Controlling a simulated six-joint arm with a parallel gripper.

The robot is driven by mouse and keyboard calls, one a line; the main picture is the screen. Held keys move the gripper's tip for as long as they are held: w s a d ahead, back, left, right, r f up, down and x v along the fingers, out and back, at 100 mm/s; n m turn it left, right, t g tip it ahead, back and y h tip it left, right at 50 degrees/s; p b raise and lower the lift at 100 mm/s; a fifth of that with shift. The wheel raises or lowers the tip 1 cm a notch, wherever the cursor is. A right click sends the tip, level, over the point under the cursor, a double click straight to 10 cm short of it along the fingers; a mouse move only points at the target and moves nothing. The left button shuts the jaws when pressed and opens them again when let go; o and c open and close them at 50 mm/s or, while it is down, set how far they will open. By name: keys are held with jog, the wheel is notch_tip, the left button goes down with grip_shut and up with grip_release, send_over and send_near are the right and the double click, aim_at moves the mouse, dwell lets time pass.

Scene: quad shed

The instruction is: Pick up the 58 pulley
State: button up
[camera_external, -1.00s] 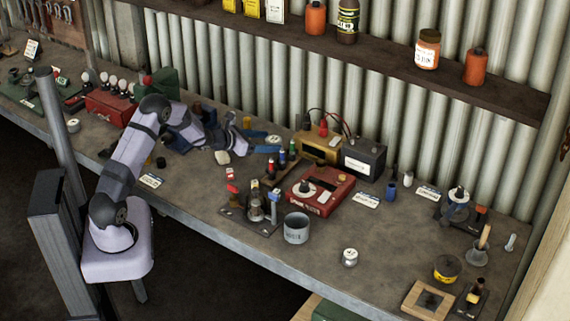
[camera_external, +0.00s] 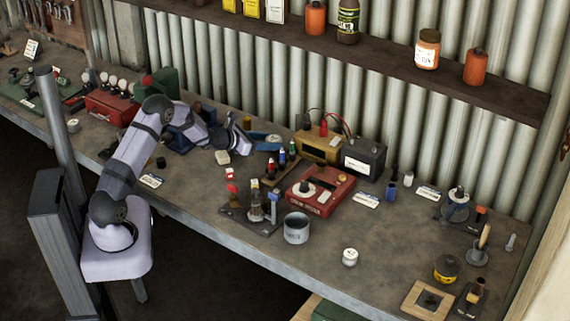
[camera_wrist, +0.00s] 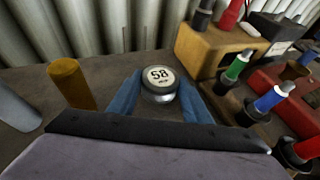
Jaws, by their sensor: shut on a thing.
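The 58 pulley (camera_wrist: 159,84) is a small round metal piece with a white top marked "58". In the wrist view it sits between the two blue fingers of my gripper (camera_wrist: 158,96), which are shut on its sides. In the external view, my gripper (camera_external: 264,141) is low over the bench near the corrugated wall, left of the yellow box. The pulley (camera_external: 273,139) shows there as a small pale disc at the fingertips. I cannot tell whether it is clear of the bench top.
A yellow box (camera_external: 318,147), a dark battery (camera_external: 363,158) and a rack with red, green and blue handles (camera_wrist: 245,92) stand close on the right. An orange-yellow cylinder (camera_wrist: 72,83) stands on the left. The bench front right of centre has free room (camera_external: 385,235).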

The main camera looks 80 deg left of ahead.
aim_at(270, 140)
notch_tip(270, 140, up, 10)
jog(key=shift+b, duration=0.7)
